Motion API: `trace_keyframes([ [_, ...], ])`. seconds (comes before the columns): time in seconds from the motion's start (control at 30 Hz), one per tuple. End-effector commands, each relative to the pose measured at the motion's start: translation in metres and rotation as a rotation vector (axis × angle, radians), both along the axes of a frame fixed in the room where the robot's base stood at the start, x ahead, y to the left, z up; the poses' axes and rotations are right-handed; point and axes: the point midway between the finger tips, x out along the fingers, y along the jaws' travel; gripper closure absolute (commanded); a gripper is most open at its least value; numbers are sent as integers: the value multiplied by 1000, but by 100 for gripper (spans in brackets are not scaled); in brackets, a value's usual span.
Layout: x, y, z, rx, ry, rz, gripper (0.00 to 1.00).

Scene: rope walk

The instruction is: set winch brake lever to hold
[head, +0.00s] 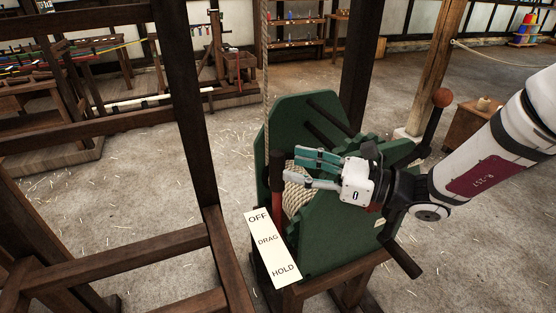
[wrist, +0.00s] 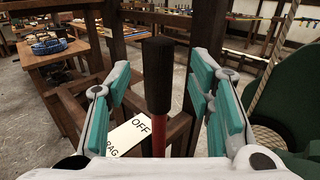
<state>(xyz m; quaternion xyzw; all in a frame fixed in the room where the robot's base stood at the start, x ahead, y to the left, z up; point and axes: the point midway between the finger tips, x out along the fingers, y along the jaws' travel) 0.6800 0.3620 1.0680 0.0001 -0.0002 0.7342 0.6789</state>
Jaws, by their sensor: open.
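The brake lever has a dark grip (wrist: 158,75) and a red shaft (wrist: 159,130). In the wrist view it stands upright between my gripper's fingers (wrist: 160,95), with a gap on both sides. In the head view my open gripper (head: 300,170) reaches left across the green winch (head: 330,225), its fingertips beside the dark grip (head: 277,172). A white plate (head: 270,245) marked OFF, DRAG and HOLD lies along the winch's left side, OFF farthest from the camera. The wrist view shows OFF and part of DRAG on the plate (wrist: 134,133). I cannot tell which mark the lever points at.
A crank with a round wooden knob (head: 442,97) rises right of the winch. A rope (head: 265,60) hangs down to the drum. Dark timber posts (head: 185,100) and beams stand close on the left. Straw-strewn floor (head: 150,180) is open behind.

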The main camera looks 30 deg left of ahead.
Motion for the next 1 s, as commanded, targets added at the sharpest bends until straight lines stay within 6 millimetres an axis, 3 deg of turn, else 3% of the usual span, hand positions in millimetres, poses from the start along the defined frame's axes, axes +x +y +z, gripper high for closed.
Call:
trace_keyframes([
  [0.1,-3,22,0,0,1,4,52],
  [0.3,-4,45,0,1,0,2,52],
  [0.7,-4,53,0,-1,0,0,52],
  [0.73,-4,53,0,-1,0,1,54],
  [0.93,-4,52,0,0,0,1,100],
  [1.0,-4,52,0,0,0,1,100],
])
